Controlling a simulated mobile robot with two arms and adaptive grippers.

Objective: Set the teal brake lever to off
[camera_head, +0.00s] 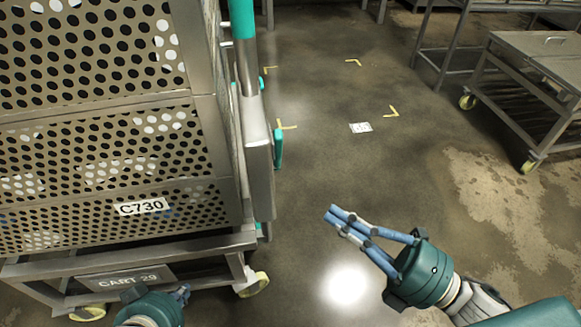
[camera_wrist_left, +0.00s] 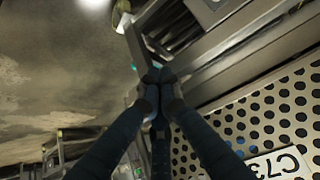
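The cart (camera_head: 218,243) stands at the left and carries a perforated basket (camera_head: 95,110). An upright teal lever-like part (camera_head: 279,148) sticks out beside the grey metal housing at the cart's right end; I cannot tell for sure that it is the brake lever. My left gripper (camera_head: 184,292) is low in front of the cart, near the CART 29 plate, apart from that teal part. In the left wrist view its fingertips (camera_wrist_left: 158,76) meet with nothing seen between them; a small teal spot (camera_wrist_left: 133,70) shows beside them. My right gripper (camera_head: 332,213) is shut and empty over open floor.
A teal-gripped upright bar (camera_head: 242,22) rises at the cart's right end. The cart has yellow casters (camera_head: 254,285). Another metal cart (camera_head: 535,85) stands at the right. The floor between is free, with yellow corner marks and a white floor label (camera_head: 360,127).

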